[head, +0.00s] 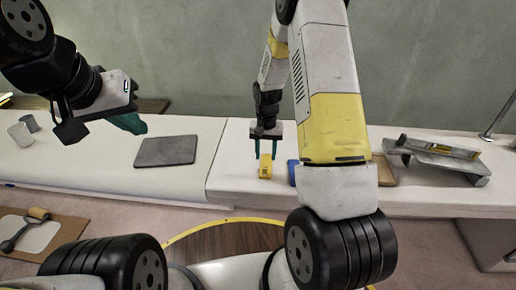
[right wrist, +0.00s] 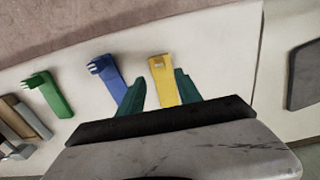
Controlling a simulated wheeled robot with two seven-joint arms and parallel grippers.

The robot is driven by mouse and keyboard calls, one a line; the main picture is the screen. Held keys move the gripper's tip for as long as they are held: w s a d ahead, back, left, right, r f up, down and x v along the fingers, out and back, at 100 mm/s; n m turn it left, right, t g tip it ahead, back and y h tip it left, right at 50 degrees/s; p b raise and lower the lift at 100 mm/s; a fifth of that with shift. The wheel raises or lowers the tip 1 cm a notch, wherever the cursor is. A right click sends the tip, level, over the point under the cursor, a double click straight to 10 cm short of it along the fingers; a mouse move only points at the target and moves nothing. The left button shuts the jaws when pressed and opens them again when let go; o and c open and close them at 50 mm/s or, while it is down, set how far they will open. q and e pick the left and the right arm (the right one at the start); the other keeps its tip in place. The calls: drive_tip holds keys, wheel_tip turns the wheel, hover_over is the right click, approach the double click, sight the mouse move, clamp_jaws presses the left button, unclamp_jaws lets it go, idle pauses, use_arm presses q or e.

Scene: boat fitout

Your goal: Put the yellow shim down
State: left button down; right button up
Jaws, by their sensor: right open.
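The yellow shim (head: 265,172) lies on the white bench top near its front edge. It also shows in the right wrist view (right wrist: 165,82), between my two green fingers and closer to the right-hand one. My right gripper (head: 266,149) points down at it and is open, with a finger on each side. I cannot tell whether a finger touches it. My left gripper (head: 131,122) hangs over the bench at the left, away from the shim. Its fingers overlap in view, so its opening is unclear.
A blue shim (right wrist: 108,82) and a green shim (right wrist: 48,92) lie beside the yellow one. A dark grey pad (head: 165,151) lies to the left on the bench. A metal bracket (head: 437,156) stands at the right. Cups (head: 20,134) stand at the far left.

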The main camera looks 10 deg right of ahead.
drive_tip(key=s+r+n+t+y, duration=0.1)
drive_tip(key=s+r, duration=0.3)
drive_tip(key=r, duration=0.7)
drive_tip(key=s+r+t, duration=0.2)
drive_tip(key=s+r, duration=0.1)
drive_tip(key=r, duration=0.8)
drive_tip(key=s+a+r+n+t, duration=0.1)
drive_tip(key=s+r, duration=0.4)
drive_tip(key=s, duration=0.3)
drive_tip(key=s+a+r+n+t+y, duration=0.1)
drive_tip(key=s+r+t, duration=0.1)
drive_tip(key=s+r, duration=0.4)
drive_tip(key=s, duration=0.3)
drive_tip(key=shift+s+n, duration=0.15)
drive_tip(key=shift+n, duration=0.25)
